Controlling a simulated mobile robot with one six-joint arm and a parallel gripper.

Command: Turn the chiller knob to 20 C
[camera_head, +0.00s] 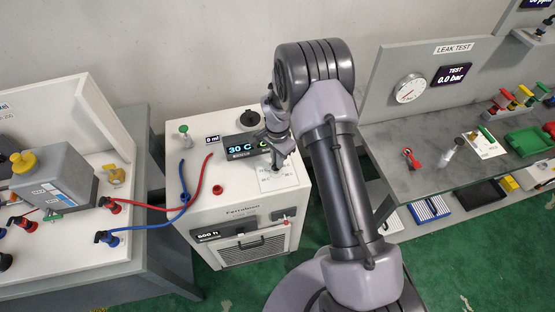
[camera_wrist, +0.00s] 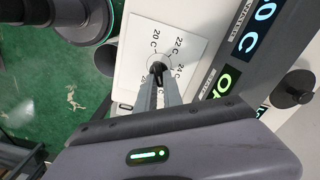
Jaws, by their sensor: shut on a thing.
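The chiller (camera_head: 208,212) is a white box with a dark display (camera_head: 240,147) that reads 30 C; part of this display (camera_wrist: 262,15) shows in the wrist view. The dark knob (camera_wrist: 156,67) sits on a white dial plate (camera_wrist: 150,38) with printed marks; 20 C, 22 C and 24 C are readable. My gripper (camera_wrist: 158,78) is shut on the knob, its two fingers on either side of it. In the head view my gripper (camera_head: 276,158) is over the dial plate (camera_head: 284,180) and hides the knob. Which mark the knob points to cannot be told.
A red hose (camera_head: 160,209) and a blue hose (camera_head: 183,185) run from the chiller to the left bench (camera_head: 120,180). A black cap (camera_head: 250,118) stands behind the display. The leak test bench (camera_head: 400,180) is at right, with a red clamp-like part (camera_head: 409,156) on it.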

